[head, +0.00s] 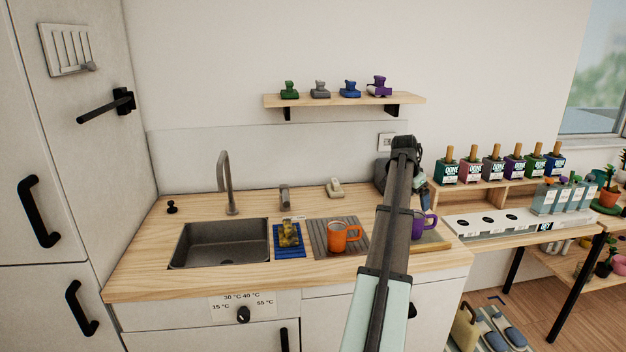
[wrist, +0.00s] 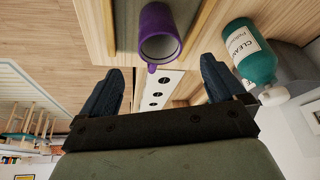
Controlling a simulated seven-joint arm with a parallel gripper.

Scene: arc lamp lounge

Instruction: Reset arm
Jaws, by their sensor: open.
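My arm reaches up across the right part of the counter in the head view. My gripper (head: 422,188) is at its far end, partly hidden behind the arm's dark wrist. In the wrist view, the two dark fingers of my gripper (wrist: 161,64) are spread apart with nothing held between them. A purple mug (head: 424,224) stands on the counter's right end, partly hidden by my arm. The mug also shows in the wrist view (wrist: 158,32), beyond the fingers and apart from them.
An orange mug (head: 343,237) stands on a grey ribbed mat, beside a sponge (head: 289,233) on a blue mat. The sink (head: 220,243) is left. A teal cleaner bottle (wrist: 252,52) is close to the right finger. A wall shelf (head: 345,100) holds several small figures.

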